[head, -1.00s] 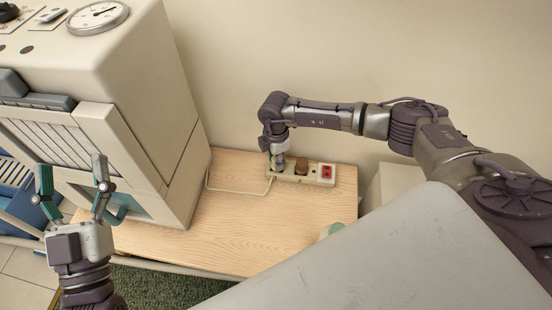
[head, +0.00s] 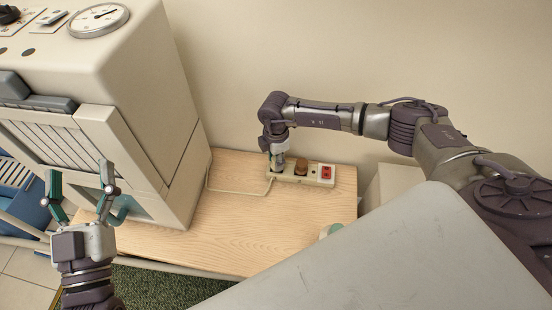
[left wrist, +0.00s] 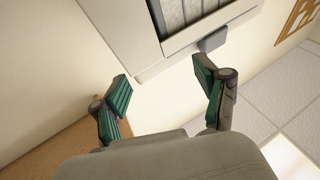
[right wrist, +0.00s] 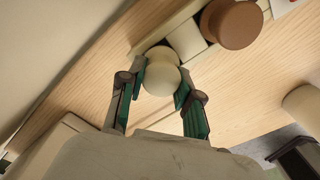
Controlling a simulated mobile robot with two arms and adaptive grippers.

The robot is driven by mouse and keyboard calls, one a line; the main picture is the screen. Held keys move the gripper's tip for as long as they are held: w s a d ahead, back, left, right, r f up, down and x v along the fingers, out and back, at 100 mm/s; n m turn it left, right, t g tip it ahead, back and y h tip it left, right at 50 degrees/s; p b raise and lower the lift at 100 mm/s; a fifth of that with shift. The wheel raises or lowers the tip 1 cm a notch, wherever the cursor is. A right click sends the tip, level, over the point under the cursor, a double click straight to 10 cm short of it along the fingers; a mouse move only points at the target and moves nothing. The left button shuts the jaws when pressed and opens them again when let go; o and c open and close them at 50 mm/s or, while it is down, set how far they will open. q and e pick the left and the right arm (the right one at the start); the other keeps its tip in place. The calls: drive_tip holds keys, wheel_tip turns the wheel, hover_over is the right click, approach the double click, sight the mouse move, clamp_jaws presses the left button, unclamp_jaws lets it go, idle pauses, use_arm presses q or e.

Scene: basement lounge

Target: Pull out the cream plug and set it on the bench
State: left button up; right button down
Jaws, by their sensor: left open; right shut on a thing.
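The cream plug (right wrist: 160,78) is between the fingertips of my right gripper (right wrist: 161,80) in the right wrist view. It is at the left part of the cream power strip (head: 314,174); I cannot tell whether it is still seated in its socket. In the head view my right gripper (head: 277,163) points down over the strip's left end and mostly hides the plug. My left gripper (head: 81,175) is open and empty in front of the large cream machine; its spread fingers also show in the left wrist view (left wrist: 160,73).
A brown plug (head: 302,164) stands beside it on the strip, then a red switch (head: 326,172). The wooden bench (head: 240,215) is clear in front. A cable (head: 225,192) runs left to the machine (head: 150,110). A pale round object (head: 333,229) is at the bench's front right.

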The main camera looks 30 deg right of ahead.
drive_tip(key=shift+w+r, duration=0.1)
drive_tip(key=shift+r, duration=0.05)
use_arm(q)
drive_tip(key=shift+f+g, duration=0.3)
drive_tip(key=shift+f, duration=0.05)
drive_tip(key=shift+w+f, duration=0.15)
drive_tip(key=shift+f, duration=0.1)
use_arm(e)
drive_tip(key=shift+r, duration=0.1)
use_arm(q)
drive_tip(key=shift+w+a+f+g, duration=0.1)
drive_tip(key=shift+f+g, duration=0.1)
drive_tip(key=shift+g, duration=0.1)
drive_tip(key=shift+f, duration=0.25)
use_arm(e)
drive_tip(key=shift+r, duration=0.1)
use_arm(q)
drive_tip(key=shift+f+g+y+p, duration=0.3)
drive_tip(key=shift+g+p, duration=0.05)
drive_tip(key=shift+g, duration=0.05)
drive_tip(key=shift+w+a+f+g, duration=0.1)
drive_tip(key=shift+w+f+g, duration=0.05)
drive_tip(key=shift+f+g, duration=0.45)
use_arm(e)
drive_tip(key=shift+r, duration=0.2)
use_arm(q)
drive_tip(key=shift+f, duration=0.55)
use_arm(e)
drive_tip(key=shift+r, duration=0.1)
